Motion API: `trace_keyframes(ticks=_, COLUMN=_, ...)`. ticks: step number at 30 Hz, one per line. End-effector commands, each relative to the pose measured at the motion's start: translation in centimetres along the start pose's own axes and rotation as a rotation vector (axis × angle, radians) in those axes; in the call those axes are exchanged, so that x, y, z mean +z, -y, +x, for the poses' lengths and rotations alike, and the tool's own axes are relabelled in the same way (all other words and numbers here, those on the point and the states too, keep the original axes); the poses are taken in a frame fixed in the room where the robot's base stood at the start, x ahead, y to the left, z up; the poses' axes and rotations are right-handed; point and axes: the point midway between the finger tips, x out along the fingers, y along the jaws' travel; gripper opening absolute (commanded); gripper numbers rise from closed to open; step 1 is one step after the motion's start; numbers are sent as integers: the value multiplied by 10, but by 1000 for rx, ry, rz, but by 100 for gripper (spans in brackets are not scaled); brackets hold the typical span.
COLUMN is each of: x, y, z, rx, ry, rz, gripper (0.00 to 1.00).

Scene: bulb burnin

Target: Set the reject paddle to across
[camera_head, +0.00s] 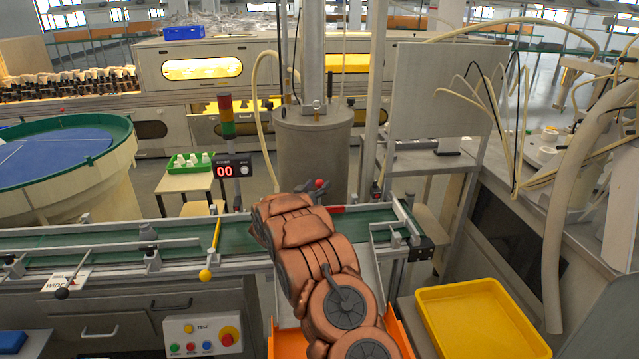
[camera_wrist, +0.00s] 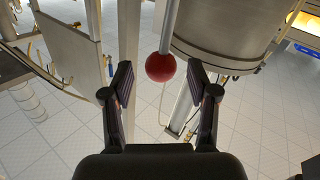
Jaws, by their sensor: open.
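A red ball knob on a grey rod shows in the wrist view (camera_wrist: 160,67), between and a little beyond the fingertips of my open gripper (camera_wrist: 160,85). In the head view the red knob (camera_head: 319,183) shows beside my gripper (camera_head: 314,189), at the far side of the green conveyor (camera_head: 375,216). A gap shows between the knob and each finger, and nothing is held. A small red part (camera_head: 336,209) lies at the belt's far edge, just right of my arm. My arm hides the middle of the belt, so I cannot tell how the paddle is set.
A yellow-knobbed lever (camera_head: 206,274) and a black-knobbed lever (camera_head: 62,293) stand along the conveyor's near side. A grey metal tank (camera_head: 312,150) stands close behind the gripper. A yellow tray (camera_head: 480,320) is at the front right. A signal tower (camera_head: 228,130) rises behind the belt.

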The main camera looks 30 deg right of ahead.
Motion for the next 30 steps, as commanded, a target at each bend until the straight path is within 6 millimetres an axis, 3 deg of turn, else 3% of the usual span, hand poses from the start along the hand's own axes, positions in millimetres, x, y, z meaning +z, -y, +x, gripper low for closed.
trace_keyframes(ticks=7, x=0, y=0, z=19, rx=0, ry=1, rz=0, gripper=59)
trace_keyframes(ticks=19, x=0, y=1, z=22, rx=-2, ry=0, rz=0, gripper=59)
trace_keyframes(ticks=30, x=0, y=1, z=22, rx=-2, ry=0, rz=0, gripper=20)
